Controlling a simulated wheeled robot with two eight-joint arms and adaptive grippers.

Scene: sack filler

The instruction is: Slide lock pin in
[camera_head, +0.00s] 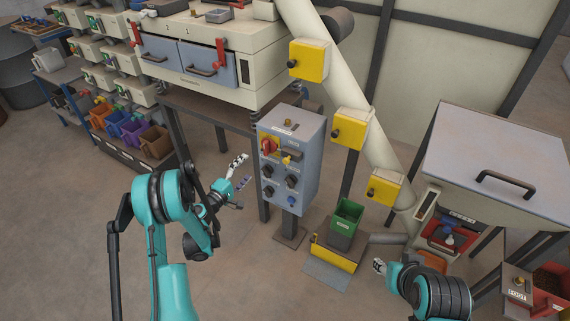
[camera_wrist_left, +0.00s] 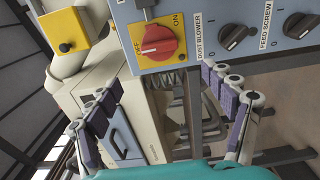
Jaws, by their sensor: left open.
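The grey-blue control box (camera_head: 305,175) stands on a post at the centre. Its red rotary switch (camera_head: 268,147) sits on a yellow plate at the upper left of its face. The switch shows close up in the left wrist view (camera_wrist_left: 158,41), between OFF and ON marks. A dark bar-like part (camera_head: 292,155), possibly the lock pin, is right of the switch. Only part of it shows at the wrist view's top edge (camera_wrist_left: 147,8). My left gripper (camera_head: 242,172) is open and empty, left of the box and apart from it. My right gripper (camera_head: 379,266) is at the lower right; its opening is unclear.
Black knobs (camera_head: 267,171) sit below the switch. A cream machine (camera_head: 215,40) stands behind. Yellow boxes (camera_head: 310,60) line a sloping pipe on the right. A green bin (camera_head: 347,215) stands on a low yellow-edged base.

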